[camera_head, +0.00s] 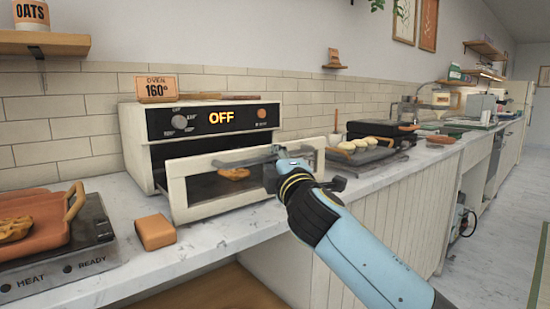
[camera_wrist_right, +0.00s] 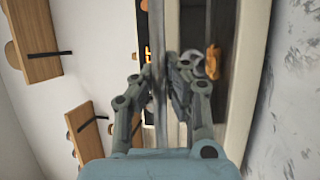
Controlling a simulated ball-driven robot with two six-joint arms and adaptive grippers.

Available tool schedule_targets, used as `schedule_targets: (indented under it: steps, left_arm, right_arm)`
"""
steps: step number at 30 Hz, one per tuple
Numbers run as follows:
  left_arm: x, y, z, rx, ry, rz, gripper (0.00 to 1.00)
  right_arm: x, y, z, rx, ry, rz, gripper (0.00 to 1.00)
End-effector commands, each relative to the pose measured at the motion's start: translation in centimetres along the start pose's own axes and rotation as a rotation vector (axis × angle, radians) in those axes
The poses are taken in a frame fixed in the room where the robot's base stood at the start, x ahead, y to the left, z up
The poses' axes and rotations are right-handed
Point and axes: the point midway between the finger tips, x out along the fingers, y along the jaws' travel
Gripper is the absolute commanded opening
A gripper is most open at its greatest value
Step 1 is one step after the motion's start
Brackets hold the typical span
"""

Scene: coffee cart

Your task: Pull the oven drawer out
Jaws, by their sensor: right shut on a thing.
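The oven (camera_head: 135,142) is a white and black box on the counter, with a lit OFF display. Its drawer (camera_head: 178,195) has a pale frame with a window, and its front stands out ahead of the oven body. A browned food piece (camera_head: 234,173) shows inside it. A grey bar handle (camera_head: 235,160) runs along the drawer front. My right gripper (camera_head: 278,155) is at the right part of this handle. In the right wrist view its fingers (camera_wrist_right: 162,75) are closed around the bar (camera_wrist_right: 158,100). My left gripper is not in view.
An orange-brown block (camera_head: 155,231) lies on the counter just in front of the drawer's left end. A hot plate (camera_head: 65,262) with a tray is at left. A griddle (camera_head: 365,158) with pale rounds stands to the right. Bare counter (camera_head: 225,235) lies before the drawer.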

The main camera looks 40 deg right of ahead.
Motion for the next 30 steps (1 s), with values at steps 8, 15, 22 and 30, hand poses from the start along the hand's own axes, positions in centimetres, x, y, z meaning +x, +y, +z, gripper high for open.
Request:
schedule_targets:
  steps: [8, 15, 22, 30]
  left_arm:
    - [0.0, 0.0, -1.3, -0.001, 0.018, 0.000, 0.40]
    - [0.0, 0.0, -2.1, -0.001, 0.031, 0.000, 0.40]
    - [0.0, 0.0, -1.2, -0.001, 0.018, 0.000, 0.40]
    - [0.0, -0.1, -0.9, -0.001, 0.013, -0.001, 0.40]
  right_arm:
    - [0.0, 0.2, 0.0, -0.003, 0.000, 0.004, 0.00]
    - [0.0, 0.2, 0.0, -0.002, 0.001, 0.003, 0.20]
    - [0.0, 0.1, 0.0, -0.001, 0.000, 0.003, 0.36]
    - [-0.9, 0.0, 0.0, 0.000, 0.001, 0.000, 0.36]
